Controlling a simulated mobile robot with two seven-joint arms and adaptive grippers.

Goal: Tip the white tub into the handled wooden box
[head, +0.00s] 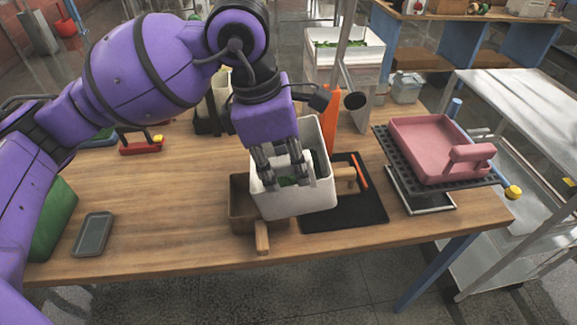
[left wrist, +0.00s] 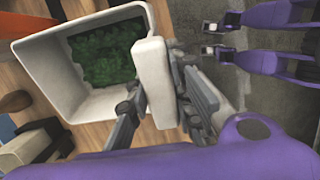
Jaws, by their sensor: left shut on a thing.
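The white tub (head: 300,203) is held up in my left gripper (head: 286,180), whose fingers are shut on its near wall. The tub looks slightly tilted in the head view. Dark green pieces (left wrist: 103,58) lie inside it, and the tub's pale wall (left wrist: 40,65) fills the upper left of the left wrist view. The handled wooden box (head: 240,212) is on the table, below and just left of the tub, partly hidden by it. Its light handle (head: 262,238) points to the table's front edge. The box's inside is mostly hidden.
A black mat (head: 350,215) with a wooden-handled tool lies right of the tub. An orange upright piece (head: 331,115) stands behind. A pink tray (head: 430,145) sits on a dark rack at right. A grey dish (head: 92,234) lies at left, with bare table between it and the box.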

